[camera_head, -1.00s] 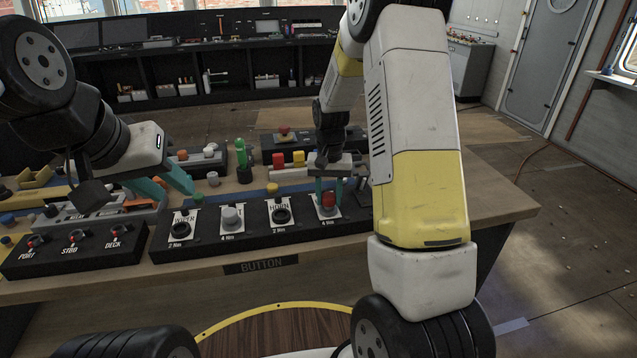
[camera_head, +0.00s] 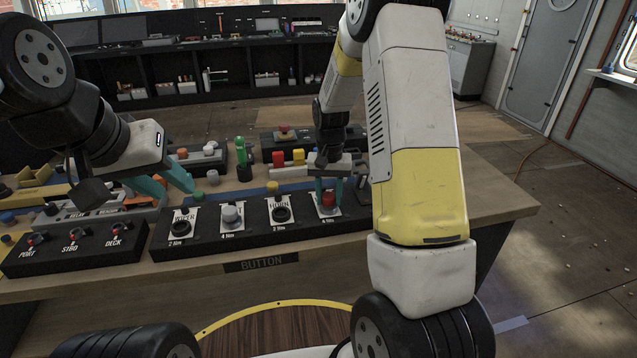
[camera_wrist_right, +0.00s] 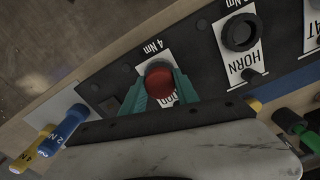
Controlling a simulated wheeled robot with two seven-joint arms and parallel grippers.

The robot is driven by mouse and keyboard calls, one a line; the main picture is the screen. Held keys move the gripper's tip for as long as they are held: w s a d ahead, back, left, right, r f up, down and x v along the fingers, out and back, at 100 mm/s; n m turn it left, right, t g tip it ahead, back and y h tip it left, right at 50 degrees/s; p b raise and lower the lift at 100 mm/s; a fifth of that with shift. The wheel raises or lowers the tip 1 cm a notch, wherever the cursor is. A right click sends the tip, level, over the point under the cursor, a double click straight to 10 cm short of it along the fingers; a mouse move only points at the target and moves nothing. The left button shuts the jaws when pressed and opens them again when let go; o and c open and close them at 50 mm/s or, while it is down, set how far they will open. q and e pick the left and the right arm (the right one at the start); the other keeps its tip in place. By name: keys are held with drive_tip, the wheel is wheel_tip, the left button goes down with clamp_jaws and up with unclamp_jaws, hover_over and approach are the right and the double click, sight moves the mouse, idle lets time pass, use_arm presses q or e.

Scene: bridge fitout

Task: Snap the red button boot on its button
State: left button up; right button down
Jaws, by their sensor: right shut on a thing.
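The red button boot (camera_head: 328,199) is at the rightmost station of the black button panel (camera_head: 225,244). It also shows in the right wrist view (camera_wrist_right: 160,83), over the station's white label. My right gripper (camera_head: 329,192) points down there, its teal fingers on either side of the boot and shut on it. The button under the boot is hidden, so I cannot tell how far the boot is seated. My left gripper (camera_head: 172,188) hangs over the left of the bench, its teal fingers apart, with nothing seen between them.
A grey-capped button (camera_head: 231,215) and dark ring-like stations (camera_head: 281,214) sit left of the boot. A switch panel (camera_head: 75,247) lies further left. Behind stand a green piece (camera_head: 241,152) and red and yellow blocks (camera_head: 279,159). Blue and yellow pieces (camera_wrist_right: 63,127) lie near my right gripper.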

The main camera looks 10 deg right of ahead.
sight(329, 195)
idle(0.3)
drive_tip(key=c, duration=0.8)
unclamp_jaws()
drive_tip(key=shift+c, duration=0.2)
wheel_tip(329, 195, up, 8)
drive_tip(key=shift+f, duration=0.25)
drive_tip(key=shift+r, duration=0.15)
